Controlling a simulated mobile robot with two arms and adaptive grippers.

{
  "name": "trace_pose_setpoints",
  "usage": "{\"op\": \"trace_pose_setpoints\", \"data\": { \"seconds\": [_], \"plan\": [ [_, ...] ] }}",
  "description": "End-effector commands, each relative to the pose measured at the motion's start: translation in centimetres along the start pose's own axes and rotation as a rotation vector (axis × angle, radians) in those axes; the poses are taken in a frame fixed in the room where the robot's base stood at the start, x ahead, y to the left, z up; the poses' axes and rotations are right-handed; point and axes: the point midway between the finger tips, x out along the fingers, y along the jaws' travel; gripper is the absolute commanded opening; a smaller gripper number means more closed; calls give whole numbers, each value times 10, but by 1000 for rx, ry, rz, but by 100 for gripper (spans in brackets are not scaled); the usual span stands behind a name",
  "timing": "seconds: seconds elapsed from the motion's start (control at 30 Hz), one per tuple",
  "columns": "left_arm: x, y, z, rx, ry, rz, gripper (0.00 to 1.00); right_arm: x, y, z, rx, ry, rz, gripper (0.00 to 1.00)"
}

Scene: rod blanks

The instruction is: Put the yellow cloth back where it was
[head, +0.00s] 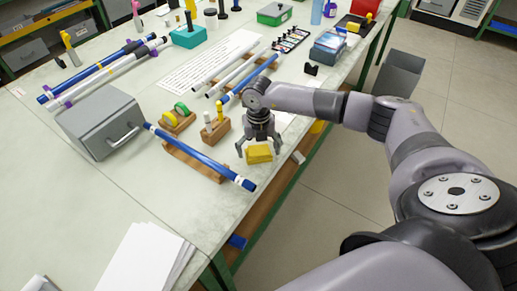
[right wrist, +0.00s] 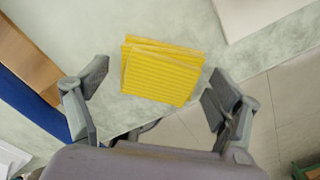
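The yellow cloth (head: 259,153) is a small folded pad near the table's right edge. In the right wrist view the cloth (right wrist: 160,72) shows ribbed and folded, between and ahead of the two fingers. My right gripper (head: 259,146) is over the cloth with its fingers spread. In the right wrist view the gripper (right wrist: 152,98) is open, and a gap shows between the cloth and each finger. I cannot tell whether the cloth touches the table. My left gripper is not in view.
A blue rod (head: 200,154) lies on a wooden rest just left of the cloth. A wooden block with pegs (head: 215,130) and a grey box with a handle (head: 104,122) stand farther left. White paper sheets (head: 145,262) lie at the front. The table edge is close on the right.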

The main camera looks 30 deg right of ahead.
Motion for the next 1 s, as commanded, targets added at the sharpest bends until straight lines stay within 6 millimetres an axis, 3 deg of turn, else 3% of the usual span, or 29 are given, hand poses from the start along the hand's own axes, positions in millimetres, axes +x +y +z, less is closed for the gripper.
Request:
{"op": "trace_pose_setpoints", "data": {
  "seconds": [0.47,1.0],
  "plan": [
    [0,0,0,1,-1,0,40,-9,0,1,0,-3,2,90],
    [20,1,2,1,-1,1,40,-110,0,1,0,-2,2,90]
  ]
}}
